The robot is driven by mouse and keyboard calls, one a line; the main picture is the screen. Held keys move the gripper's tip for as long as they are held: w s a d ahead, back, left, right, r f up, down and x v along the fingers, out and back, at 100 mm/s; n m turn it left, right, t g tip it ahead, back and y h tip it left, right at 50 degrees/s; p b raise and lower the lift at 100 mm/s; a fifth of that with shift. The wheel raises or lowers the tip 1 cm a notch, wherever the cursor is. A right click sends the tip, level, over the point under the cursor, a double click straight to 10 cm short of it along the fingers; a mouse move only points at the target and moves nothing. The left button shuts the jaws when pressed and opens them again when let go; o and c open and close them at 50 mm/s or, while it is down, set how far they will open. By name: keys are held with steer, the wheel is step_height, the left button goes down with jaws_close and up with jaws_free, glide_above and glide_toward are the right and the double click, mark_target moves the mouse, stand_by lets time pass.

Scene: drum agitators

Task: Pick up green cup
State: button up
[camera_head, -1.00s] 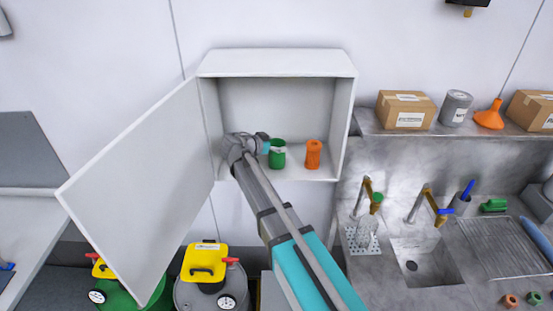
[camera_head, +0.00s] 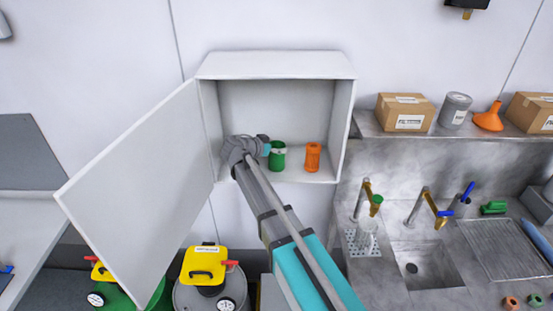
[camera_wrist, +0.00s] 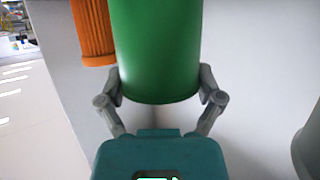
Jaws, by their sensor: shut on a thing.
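The green cup (camera_head: 277,156) is upright in the open white wall cabinet (camera_head: 275,64), left of an orange cup (camera_head: 312,157). My gripper (camera_head: 265,148) reaches into the cabinet from the left and meets the green cup's side. In the wrist view the green cup (camera_wrist: 155,50) fills the upper middle, and my gripper (camera_wrist: 160,88) has a finger against each side of it. The gripper is shut on the green cup. I cannot tell whether the cup's base touches the cabinet floor. The orange cup also shows in the wrist view (camera_wrist: 92,30), close to the green cup.
The cabinet door (camera_head: 135,190) stands wide open to the left. The cabinet's right wall (camera_head: 342,125) is just beyond the orange cup. A metal shelf with boxes (camera_head: 405,112) and a sink (camera_head: 425,265) are to the right. Drums with yellow lids (camera_head: 205,262) stand below.

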steer(key=shift+r, duration=0.1)
steer(key=shift+s+r+p, duration=0.2)
steer(key=shift+r+p, duration=0.15)
steer(key=shift+p, duration=0.1)
step_height(320, 180, up, 7)
steer(key=p, duration=0.7)
steer(key=s, duration=1.9)
steer(key=shift+s+f+b, duration=0.35)
steer(key=shift+f+b, duration=0.1)
steer(key=shift+f, duration=0.15)
step_height(320, 180, down, 25)
steer(key=b, duration=2.5)
steer(key=shift+s, duration=0.1)
